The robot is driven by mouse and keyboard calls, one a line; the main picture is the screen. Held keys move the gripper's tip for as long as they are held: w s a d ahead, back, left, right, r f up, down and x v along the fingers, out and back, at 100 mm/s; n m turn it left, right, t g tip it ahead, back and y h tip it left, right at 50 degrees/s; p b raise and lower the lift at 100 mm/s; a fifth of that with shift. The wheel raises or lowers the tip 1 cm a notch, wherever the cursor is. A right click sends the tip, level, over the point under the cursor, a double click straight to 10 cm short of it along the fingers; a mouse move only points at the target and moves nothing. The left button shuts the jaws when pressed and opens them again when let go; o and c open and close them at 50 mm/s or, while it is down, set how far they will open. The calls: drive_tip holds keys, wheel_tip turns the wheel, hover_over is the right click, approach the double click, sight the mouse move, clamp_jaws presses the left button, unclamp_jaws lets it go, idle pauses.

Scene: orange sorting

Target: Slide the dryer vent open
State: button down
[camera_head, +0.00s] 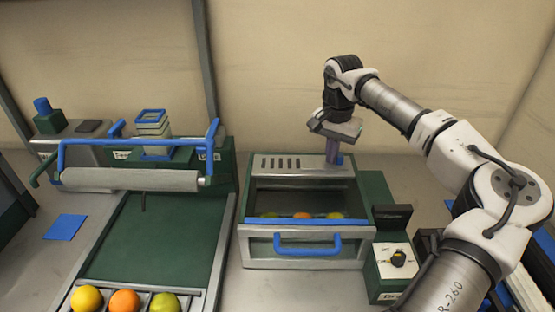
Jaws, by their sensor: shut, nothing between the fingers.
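The dryer (307,245) is a metal and green box right of the picture's middle, with a clear lid or window and a blue front handle (308,243). Its vent is a metal top plate (275,163) along the back, with a row of dark slots at the left. A small purple-blue tab (338,160) stands at the plate's right end. My gripper (332,150) points down over this tab, its fingers shut. I cannot tell whether the fingers touch the tab, as they partly hide it.
Several fruits, including an orange one (302,215), lie inside the dryer. A control box with a dial (398,258) stands right of it. At left is a green chute (150,240) with a roller (130,180) and fruits at its lower end (125,301). A blue square (66,227) lies flat.

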drive_tip(key=shift+d, duration=0.25)
wheel_tip(320, 180, up, 7)
drive_tip(key=a+p, duration=0.1)
drive_tip(key=p, duration=0.4)
drive_tip(key=shift+a, duration=0.1)
idle(0.5)
